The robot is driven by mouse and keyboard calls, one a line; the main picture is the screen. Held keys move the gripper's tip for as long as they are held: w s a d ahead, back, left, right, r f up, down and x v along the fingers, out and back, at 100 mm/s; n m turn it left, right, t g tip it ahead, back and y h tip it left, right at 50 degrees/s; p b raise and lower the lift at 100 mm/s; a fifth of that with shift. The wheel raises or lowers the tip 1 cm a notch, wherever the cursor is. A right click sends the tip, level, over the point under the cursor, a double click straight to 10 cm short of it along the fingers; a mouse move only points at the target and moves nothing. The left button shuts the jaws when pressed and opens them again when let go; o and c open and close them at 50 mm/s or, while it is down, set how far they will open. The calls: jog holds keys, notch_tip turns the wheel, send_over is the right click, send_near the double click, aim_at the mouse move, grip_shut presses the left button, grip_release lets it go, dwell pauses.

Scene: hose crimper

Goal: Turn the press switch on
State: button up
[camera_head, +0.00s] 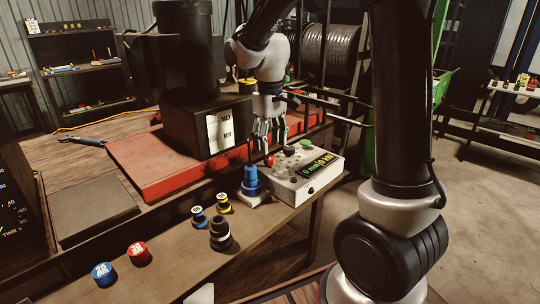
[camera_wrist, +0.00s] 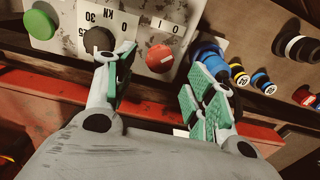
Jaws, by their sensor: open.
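The grey control box (camera_head: 296,184) of the press stands on the bench with a lit green display (camera_head: 318,164). Its red knob (camera_head: 270,160) also shows in the wrist view (camera_wrist: 160,58), beside the marks 0 and 1. A dark knob (camera_wrist: 98,39) with a KN scale and a green button (camera_wrist: 39,24) sit to its left there. My gripper (camera_head: 269,138) is open and points down over the box. In the wrist view its green-padded fingers (camera_wrist: 160,85) are apart, and the red knob appears between and beyond them. I cannot tell whether they touch it.
A blue stacked piece (camera_head: 250,180) stands close beside the box. Several round dies, such as the black one (camera_head: 220,236), stand along the bench front. The red press base (camera_head: 160,172) and the dark press body (camera_head: 185,60) are behind.

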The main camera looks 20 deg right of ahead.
aim_at(270, 156)
notch_tip(270, 156, down, 5)
jog(key=shift+r, duration=0.1)
jog(key=c, duration=1.1)
